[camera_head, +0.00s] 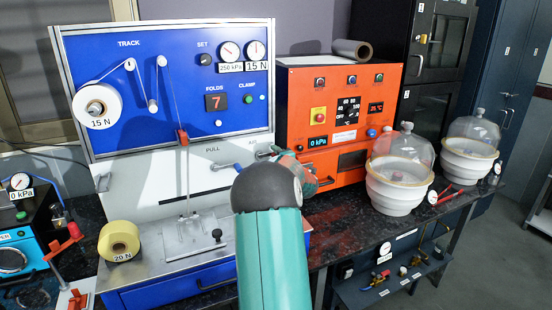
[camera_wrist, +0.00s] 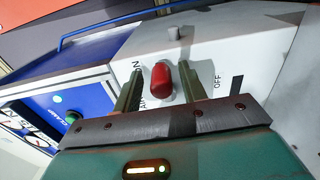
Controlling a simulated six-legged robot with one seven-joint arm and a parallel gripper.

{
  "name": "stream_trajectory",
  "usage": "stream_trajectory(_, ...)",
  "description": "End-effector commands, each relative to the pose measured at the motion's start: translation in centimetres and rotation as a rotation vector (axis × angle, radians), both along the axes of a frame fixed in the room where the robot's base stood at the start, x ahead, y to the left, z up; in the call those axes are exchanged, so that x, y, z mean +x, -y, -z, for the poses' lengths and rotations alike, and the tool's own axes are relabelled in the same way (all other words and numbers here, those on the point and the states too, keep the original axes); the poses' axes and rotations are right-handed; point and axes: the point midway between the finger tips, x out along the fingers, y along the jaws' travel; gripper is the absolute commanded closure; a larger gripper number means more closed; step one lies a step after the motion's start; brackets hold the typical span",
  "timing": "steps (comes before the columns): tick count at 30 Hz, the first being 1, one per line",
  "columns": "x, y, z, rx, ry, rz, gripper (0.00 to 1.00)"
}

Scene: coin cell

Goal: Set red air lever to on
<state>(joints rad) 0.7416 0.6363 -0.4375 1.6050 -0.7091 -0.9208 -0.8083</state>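The red air lever (camera_wrist: 160,82) shows in the wrist view on a white panel (camera_wrist: 225,50), with an ON mark to its left and an OFF mark to its right. My gripper (camera_wrist: 157,66) is open, with one finger on each side of the lever and a visible gap on both sides. I cannot tell whether the lever is at ON or OFF. In the head view my gripper (camera_head: 300,172) is at the right end of the white panel, by the AIR label. My arm and gripper hide the lever there.
The blue tester panel (camera_head: 190,55) stands above the white panel. An orange machine (camera_head: 300,90) is close to the right of my gripper. Two white pots with clear domes (camera_head: 398,190) (camera_head: 468,160) stand farther right. A yellow roll (camera_head: 119,240) is at the front left.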

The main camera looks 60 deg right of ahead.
Motion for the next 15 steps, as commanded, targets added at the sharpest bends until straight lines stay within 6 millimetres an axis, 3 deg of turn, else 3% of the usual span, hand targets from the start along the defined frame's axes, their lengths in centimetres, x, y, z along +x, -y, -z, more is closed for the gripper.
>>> stream_trajectory(8, -0.3, -0.1, 0.1, 0.002, -0.001, 0.001, 0.58)
stream_trajectory(15, -3.3, -1.9, 0.0, 0.003, -0.001, 0.002, 0.58)
